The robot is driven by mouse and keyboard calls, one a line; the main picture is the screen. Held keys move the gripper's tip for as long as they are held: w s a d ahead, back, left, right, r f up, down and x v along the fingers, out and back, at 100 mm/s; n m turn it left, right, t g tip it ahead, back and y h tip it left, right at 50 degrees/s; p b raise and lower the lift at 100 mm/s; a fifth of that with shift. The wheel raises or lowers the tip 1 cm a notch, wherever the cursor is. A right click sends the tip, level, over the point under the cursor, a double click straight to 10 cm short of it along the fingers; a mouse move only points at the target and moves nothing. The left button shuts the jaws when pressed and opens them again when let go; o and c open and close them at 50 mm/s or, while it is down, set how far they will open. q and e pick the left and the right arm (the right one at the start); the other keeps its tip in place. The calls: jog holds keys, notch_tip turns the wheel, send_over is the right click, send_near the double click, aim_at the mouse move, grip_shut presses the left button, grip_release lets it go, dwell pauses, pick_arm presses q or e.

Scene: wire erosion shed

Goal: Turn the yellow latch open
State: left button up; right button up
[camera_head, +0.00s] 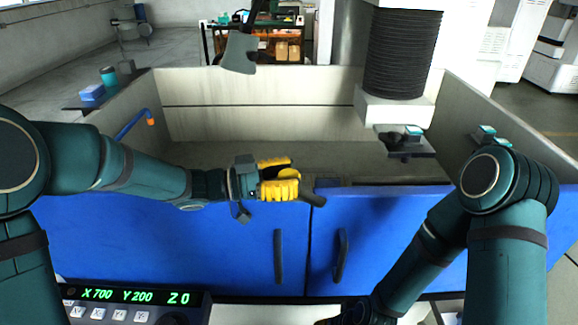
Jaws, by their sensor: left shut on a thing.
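My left gripper (287,180) reaches in from the left to the top edge of the blue doors. Its yellow fingers are closed around the latch, and a dark lever end (312,198) sticks out to the right, tilted slightly down. The fingers hide most of the latch, and I cannot separate any yellow of its own from the yellow fingers. The latch is at the seam between the left blue door (150,238) and the right blue door (385,235). My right gripper (322,321) is at the bottom edge, mostly out of frame.
Behind the doors is an open pale tank (262,125). A black bellows column (402,52) stands over its right side. Two dark door handles (278,256) (341,255) flank the seam. A control panel (135,307) with a green readout is at lower left.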

pick_arm(q)
jog(key=shift+m+g+p, duration=0.35)
jog(key=shift+m+g, duration=0.15)
jog(key=shift+g, duration=0.3)
jog(key=o, duration=1.3)
jog(key=shift+o, duration=0.2)
jog(key=s+a, duration=0.1)
jog(key=a, duration=1.1)
jog(key=shift+s, duration=0.25)
